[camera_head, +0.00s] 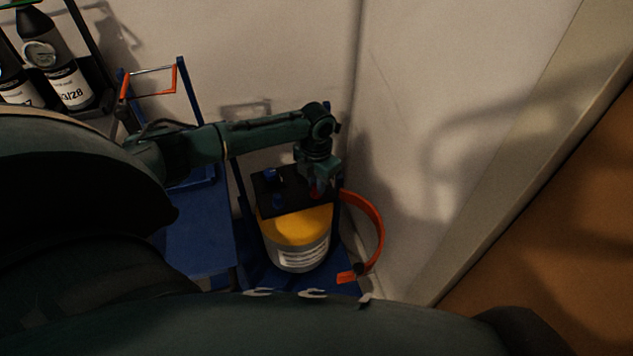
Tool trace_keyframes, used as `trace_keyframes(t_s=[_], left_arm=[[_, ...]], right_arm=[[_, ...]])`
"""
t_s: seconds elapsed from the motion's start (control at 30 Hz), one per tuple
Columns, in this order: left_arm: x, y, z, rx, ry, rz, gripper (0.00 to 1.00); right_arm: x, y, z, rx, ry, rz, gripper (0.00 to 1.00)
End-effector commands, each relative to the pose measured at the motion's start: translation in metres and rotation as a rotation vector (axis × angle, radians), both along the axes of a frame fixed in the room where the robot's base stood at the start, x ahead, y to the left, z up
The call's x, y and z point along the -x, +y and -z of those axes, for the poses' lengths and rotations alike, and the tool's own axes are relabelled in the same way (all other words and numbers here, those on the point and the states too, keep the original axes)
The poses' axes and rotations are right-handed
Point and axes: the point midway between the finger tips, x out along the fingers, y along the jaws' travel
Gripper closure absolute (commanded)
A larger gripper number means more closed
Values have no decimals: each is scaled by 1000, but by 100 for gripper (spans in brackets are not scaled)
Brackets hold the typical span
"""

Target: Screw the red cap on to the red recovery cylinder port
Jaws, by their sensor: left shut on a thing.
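The recovery cylinder (298,256) has a grey body, a yellow shoulder (297,228) and a white label. It stands upright on a blue base under a dark top plate (265,193). My left gripper (317,187) points down over the right part of that plate. It is shut on a small red thing (316,191), which looks like the red cap. The red port is not clearly seen, and I cannot tell whether the cap touches it. A blue fitting (273,178) shows to the left of the gripper. My right gripper is not in view.
A red-orange curved hose or strap (377,226) lies right of the cylinder. A blue cart (202,240) with an orange-topped handle (151,71) stands to the left. Dark bottles (60,75) stand at upper left. A pale wall (470,90) is close behind.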

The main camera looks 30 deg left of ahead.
Motion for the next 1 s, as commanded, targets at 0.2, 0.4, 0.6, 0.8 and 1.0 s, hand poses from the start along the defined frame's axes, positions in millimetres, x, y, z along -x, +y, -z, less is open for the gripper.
trace_keyframes(t_s=[0.2, 0.4, 0.6, 0.8, 1.0], left_arm=[[1, 0, 1, 0, 2, -3, 76], [1, 0, 1, 0, 1, -4, 69], [1, 0, -2, 0, 1, -47, 69], [1, -1, -4, 1, 2, -263, 69], [1, 0, -1, 1, 2, -416, 69]], right_arm=[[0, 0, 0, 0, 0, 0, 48], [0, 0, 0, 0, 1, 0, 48], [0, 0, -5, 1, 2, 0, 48], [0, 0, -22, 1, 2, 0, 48], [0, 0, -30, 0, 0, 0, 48]])
